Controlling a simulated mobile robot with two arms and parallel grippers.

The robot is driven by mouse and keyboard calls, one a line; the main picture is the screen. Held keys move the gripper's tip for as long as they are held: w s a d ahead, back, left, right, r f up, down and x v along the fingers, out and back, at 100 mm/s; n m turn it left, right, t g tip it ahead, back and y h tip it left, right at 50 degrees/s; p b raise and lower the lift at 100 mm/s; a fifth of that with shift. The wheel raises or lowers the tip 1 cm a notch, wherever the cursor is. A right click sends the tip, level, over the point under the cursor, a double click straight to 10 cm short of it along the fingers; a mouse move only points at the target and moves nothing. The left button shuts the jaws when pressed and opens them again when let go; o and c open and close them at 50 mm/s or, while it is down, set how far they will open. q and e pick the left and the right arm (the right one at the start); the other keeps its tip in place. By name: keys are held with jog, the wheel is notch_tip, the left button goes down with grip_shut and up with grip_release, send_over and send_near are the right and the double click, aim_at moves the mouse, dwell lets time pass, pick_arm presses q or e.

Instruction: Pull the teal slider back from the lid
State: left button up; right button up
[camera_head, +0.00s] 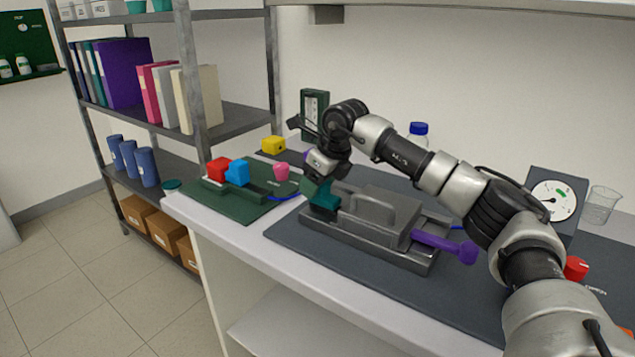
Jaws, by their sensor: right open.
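The teal slider (325,202) sits at the left end of the grey metal rig (372,243) on the bench. The grey lid (390,207) with its raised handle lies on the rig, just right of the slider. My right gripper (318,183) reaches in from the right, over the rig, and points down at the slider. It is open, with its fingers at the slider's top. They partly hide the slider, and I cannot tell whether they touch it. My left gripper is not in view.
A purple handle (445,246) sticks out from the rig's right end. A green mat (240,208) with red and blue blocks lies to the left. A dial gauge (553,203) and beaker (600,205) stand at the right. A blue-capped bottle (418,134) stands behind my arm.

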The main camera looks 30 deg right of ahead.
aim_at(333, 199)
jog(key=v, duration=1)
jog(key=shift+r, duration=0.25)
jog(key=shift+r, duration=0.1)
